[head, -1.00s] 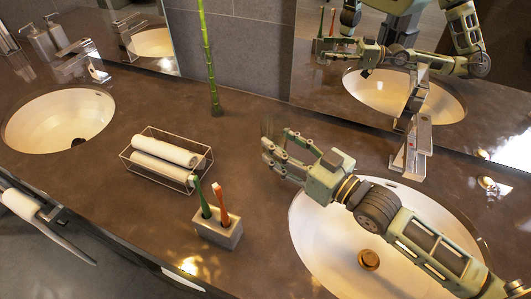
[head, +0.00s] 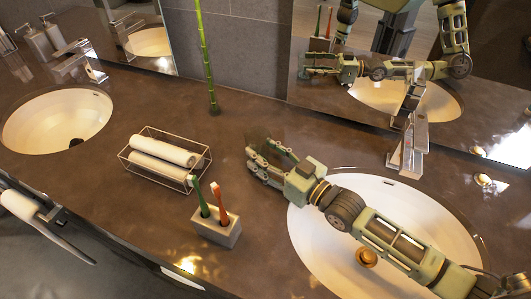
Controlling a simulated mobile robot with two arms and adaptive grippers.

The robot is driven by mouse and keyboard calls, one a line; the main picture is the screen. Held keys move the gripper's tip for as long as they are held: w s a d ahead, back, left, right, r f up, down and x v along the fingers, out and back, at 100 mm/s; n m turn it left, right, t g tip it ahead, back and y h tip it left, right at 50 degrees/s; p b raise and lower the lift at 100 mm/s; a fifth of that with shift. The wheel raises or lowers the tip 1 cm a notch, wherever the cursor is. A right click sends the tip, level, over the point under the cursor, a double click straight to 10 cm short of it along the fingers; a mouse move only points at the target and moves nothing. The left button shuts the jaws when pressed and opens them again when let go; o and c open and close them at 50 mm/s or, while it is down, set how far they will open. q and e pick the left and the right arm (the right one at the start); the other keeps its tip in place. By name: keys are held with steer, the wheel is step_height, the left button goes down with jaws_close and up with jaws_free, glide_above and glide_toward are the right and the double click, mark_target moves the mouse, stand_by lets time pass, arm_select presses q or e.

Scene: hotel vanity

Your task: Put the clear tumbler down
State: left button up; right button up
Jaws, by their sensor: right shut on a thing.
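The clear tumbler (head: 258,136) is very faint, just a dim see-through shape at the fingertips of my right gripper. My right gripper (head: 259,154) reaches in from the right, past the right sink, and is shut on the tumbler. It is low over the dark counter (head: 262,212), between the wire basket and the right sink. I cannot tell whether the tumbler's base touches the counter. My left gripper is not in the head view.
A wire basket with rolled white towels (head: 165,158) stands to the left. A grey holder with two toothbrushes (head: 216,228) is in front. The right sink (head: 310,240) and faucet (head: 408,145) are to the right. A bamboo stalk (head: 209,70) rises behind. Counter around the gripper is clear.

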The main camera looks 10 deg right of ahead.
steer(key=o, duration=1.3)
steer(key=shift+f, duration=0.1)
steer(key=shift+o, duration=0.2)
steer(key=b+v, duration=0.1)
steer(key=v, duration=0.9)
steer(key=shift+s, duration=0.1)
steer(key=shift+v, duration=0.95)
